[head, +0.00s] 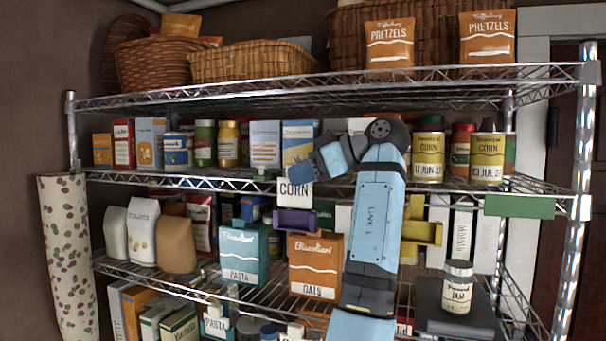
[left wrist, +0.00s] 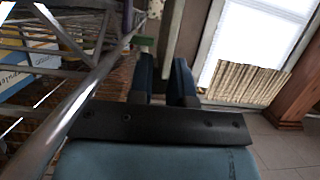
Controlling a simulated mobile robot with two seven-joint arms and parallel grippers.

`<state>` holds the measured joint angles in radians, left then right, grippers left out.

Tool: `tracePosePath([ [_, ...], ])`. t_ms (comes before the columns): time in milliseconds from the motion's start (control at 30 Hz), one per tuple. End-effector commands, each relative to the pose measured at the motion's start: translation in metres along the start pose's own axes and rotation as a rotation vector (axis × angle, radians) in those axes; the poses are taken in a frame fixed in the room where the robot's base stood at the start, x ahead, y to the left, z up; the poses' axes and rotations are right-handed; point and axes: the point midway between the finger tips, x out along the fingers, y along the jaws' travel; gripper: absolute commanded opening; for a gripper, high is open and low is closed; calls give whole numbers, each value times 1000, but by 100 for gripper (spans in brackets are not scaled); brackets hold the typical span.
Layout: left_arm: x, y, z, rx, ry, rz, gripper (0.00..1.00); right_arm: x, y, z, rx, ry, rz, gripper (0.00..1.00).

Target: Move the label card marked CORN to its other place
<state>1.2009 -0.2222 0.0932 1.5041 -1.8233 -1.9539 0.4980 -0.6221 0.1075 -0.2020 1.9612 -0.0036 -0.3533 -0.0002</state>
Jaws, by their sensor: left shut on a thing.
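The white label card marked CORN (head: 294,192) shows in the head view at the front rail of the second shelf (head: 230,182), left of my arm. My left gripper (head: 300,174) is shut on the card's upper part and partly hides it. I cannot tell whether the card touches the rail. In the left wrist view the two fingers (left wrist: 165,82) are close together, with a pale strip between them that may be the card edge-on. Two yellow-green CORN cans (head: 428,157) (head: 487,158) stand on the second shelf at the right. My right gripper is not in view.
Below the card are a purple bin (head: 294,221), a teal PASTA box (head: 244,255) and an orange OATS box (head: 315,266). A yellow bin (head: 423,238) stands right of my arm. A green strip (head: 519,206) hangs on the rail at the right. A JAM jar (head: 457,287) stands lower right.

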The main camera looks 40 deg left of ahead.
Motion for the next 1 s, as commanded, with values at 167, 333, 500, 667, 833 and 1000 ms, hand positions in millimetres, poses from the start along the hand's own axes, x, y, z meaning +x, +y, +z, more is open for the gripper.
tracePosePath([
  [167, 0, 0, 0, 0, 0, 0, 0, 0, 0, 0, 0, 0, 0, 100],
  [333, 0, 0, 1, 0, 0, 0, 0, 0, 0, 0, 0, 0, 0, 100],
  [500, 3, 0, 8, 0, 0, 0, 0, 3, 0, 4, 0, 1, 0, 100],
  [667, 4, 0, 11, 0, 0, 0, 0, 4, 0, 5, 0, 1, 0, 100],
  [833, 4, 0, 11, 1, 0, 0, 0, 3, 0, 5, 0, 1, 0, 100],
  [1000, 4, 0, 11, 1, 0, 0, 0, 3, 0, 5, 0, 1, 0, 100],
])
